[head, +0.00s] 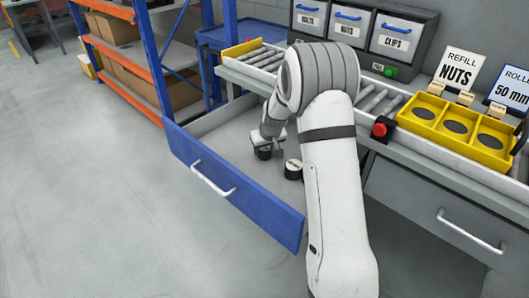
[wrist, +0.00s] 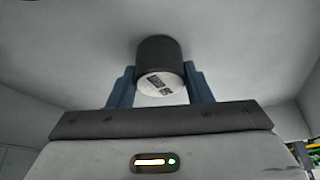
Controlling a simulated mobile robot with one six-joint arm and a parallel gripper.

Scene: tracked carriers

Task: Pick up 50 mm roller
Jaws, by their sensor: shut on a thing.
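My gripper (head: 270,146) reaches down into the open blue-fronted drawer (head: 235,190). In the wrist view, the two blue fingers of my gripper (wrist: 161,88) are shut on a short dark roller (wrist: 158,50) with a white end cap. The cap has printed text that appears upside down and is hard to read. In the head view, the dark held roller (head: 264,153) shows just below the gripper, at or close to the drawer floor. A second black roller with a white top (head: 293,169) stands in the drawer to its right.
Above the drawer runs a roller conveyor (head: 372,100) with a red button (head: 381,129). A yellow three-cup tray (head: 455,125) and signs reading NUTS (head: 457,72) and 50 mm (head: 511,90) are at right. Orange-and-blue shelving (head: 125,60) stands left. Floor at left is clear.

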